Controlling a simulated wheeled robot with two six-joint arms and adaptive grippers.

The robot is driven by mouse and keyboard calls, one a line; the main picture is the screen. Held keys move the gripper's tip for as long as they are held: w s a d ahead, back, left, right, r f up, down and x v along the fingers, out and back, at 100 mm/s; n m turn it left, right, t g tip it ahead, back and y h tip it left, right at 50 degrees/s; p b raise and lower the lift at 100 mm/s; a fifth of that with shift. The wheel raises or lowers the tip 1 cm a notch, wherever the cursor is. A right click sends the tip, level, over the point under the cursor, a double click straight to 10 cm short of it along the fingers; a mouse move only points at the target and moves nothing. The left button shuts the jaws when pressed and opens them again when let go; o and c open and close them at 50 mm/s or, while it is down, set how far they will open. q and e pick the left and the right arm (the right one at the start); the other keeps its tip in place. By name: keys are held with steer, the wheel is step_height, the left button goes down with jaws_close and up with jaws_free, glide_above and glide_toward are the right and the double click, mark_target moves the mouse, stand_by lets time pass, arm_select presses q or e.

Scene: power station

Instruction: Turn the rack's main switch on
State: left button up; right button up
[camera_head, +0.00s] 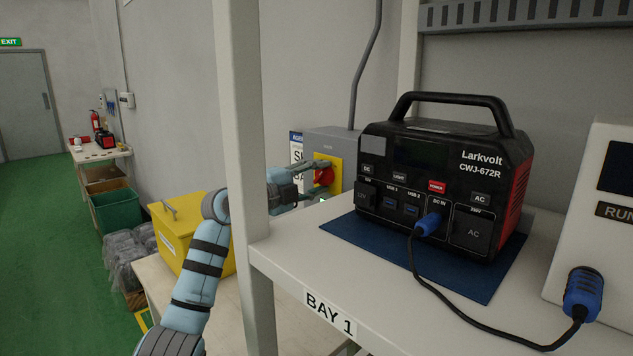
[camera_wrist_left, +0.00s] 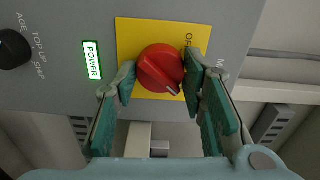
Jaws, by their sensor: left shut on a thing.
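The main switch is a red rotary knob (camera_head: 324,175) on a yellow plate (camera_head: 336,163), on the side of a grey box (camera_head: 330,140) behind the rack post. In the left wrist view the knob (camera_wrist_left: 160,68) fills the space between my fingertips, with a pale mark on its lower right edge. My left gripper (camera_head: 321,178) is shut on the knob, one finger on each side. A label marked POWER (camera_wrist_left: 92,60) glows green and white beside the plate. The lettering by the knob is partly hidden by it and a finger. My right gripper is not in view.
The white rack post (camera_head: 243,120) stands close to my left forearm. A black power station (camera_head: 440,170) sits on a blue mat (camera_head: 475,280) on the shelf, with a blue-plugged cable. A yellow box (camera_head: 180,225) is left of the post.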

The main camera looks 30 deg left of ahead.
arm_select(q)
steer(key=shift+r+m, duration=0.1)
steer(key=shift+m, duration=0.5)
steer(key=o, duration=1.2)
steer(key=v, duration=1.2)
